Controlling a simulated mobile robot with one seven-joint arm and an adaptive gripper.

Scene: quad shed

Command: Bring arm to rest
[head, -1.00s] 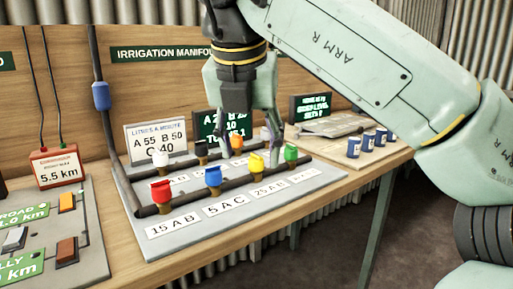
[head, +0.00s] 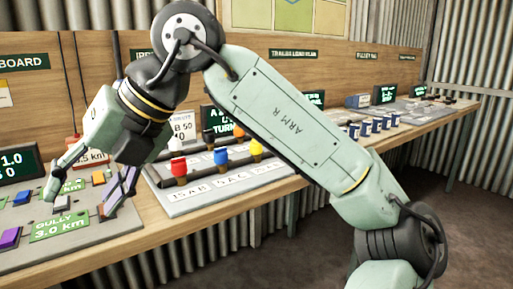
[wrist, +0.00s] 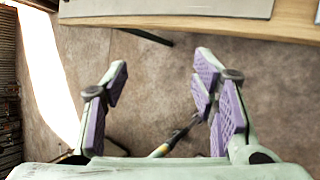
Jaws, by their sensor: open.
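My gripper (head: 88,196) is at the left in the head view, in front of the grey board with the green km labels. Its two fingers are spread apart with nothing between them. In the wrist view my gripper (wrist: 165,100) shows purple pads wide apart, with brown floor beyond them. My arm (head: 290,115) is bent, with its elbow raised above the bench and its forearm folded down to the left. The wrist hides part of the grey board and the back panel.
The wooden bench (head: 310,178) runs along the wall. On it stand the irrigation manifold board (head: 235,178) with coloured valves, the grey km board (head: 40,250) and several blue cylinders (head: 365,127) farther right. The bench edge (wrist: 200,22) crosses the top of the wrist view. Open floor (head: 440,215) lies at right.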

